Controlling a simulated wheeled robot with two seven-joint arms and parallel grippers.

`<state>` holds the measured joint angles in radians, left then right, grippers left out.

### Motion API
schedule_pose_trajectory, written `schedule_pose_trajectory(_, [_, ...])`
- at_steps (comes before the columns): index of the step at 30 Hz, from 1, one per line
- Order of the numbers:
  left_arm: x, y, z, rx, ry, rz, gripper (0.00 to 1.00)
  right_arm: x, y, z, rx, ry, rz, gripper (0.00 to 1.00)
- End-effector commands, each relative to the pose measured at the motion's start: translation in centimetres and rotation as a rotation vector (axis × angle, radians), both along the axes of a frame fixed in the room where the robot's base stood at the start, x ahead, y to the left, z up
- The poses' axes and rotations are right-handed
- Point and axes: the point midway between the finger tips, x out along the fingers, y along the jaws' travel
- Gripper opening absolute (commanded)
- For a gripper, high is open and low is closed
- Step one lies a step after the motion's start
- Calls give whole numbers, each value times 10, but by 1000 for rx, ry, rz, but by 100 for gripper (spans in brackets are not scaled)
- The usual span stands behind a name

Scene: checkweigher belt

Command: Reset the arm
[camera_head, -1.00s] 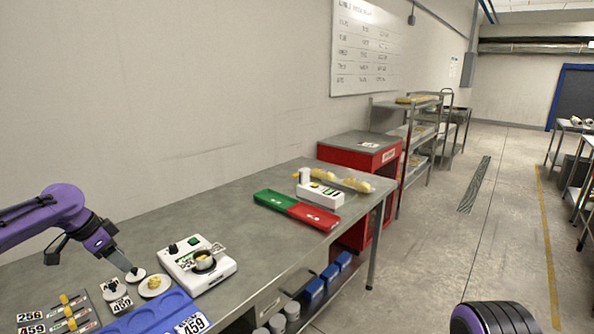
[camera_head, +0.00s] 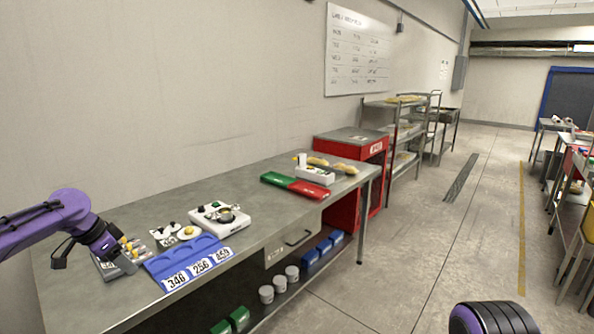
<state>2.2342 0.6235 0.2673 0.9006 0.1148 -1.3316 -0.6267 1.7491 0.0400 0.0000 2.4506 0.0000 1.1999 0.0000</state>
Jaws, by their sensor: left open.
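My purple left arm comes in from the left, and its left gripper (camera_head: 127,265) is over the near left part of the steel table (camera_head: 262,195). The gripper is open, and I see nothing held in it. My right gripper is not in view; a dark rounded part of my right arm shows at the bottom right.
A green tray (camera_head: 278,178), a red tray (camera_head: 309,189) and a white device (camera_head: 314,175) lie farther along. A red cabinet (camera_head: 345,170) stands beyond.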

Motion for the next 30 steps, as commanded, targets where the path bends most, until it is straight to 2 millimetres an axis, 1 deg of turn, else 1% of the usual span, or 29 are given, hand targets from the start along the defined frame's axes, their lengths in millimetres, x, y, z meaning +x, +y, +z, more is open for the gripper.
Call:
schedule_pose_trajectory(8, [6,-36,-42,-35,20,66,57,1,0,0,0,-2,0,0])
schedule_pose_trajectory(11, [6,-54,-65,-52,31,104,57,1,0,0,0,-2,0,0])
schedule_pose_trajectory(14, [4,-74,-92,-70,44,154,57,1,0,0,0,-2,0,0])
schedule_pose_trajectory(17, [-3,-99,-126,-92,63,216,57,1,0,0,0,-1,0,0])
schedule_pose_trajectory(20, [-20,-127,-172,-113,91,304,57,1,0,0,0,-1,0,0])
schedule_pose_trajectory(21, [-31,-140,-194,-120,105,348,57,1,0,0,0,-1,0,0])
schedule_pose_trajectory(23, [-53,-158,-229,-129,126,427,57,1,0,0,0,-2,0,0])
schedule_pose_trajectory(24, [-72,-169,-251,-132,137,486,57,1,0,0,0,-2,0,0])
schedule_pose_trajectory(26, [-103,-182,-283,-132,153,576,57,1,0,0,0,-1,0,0])
schedule_pose_trajectory(27, [-127,-188,-302,-128,162,638,57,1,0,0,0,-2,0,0])
schedule_pose_trajectory(29, [-165,-195,-327,-116,171,733,57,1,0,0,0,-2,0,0])
schedule_pose_trajectory(30, [-193,-196,-341,-104,172,796,57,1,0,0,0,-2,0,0])
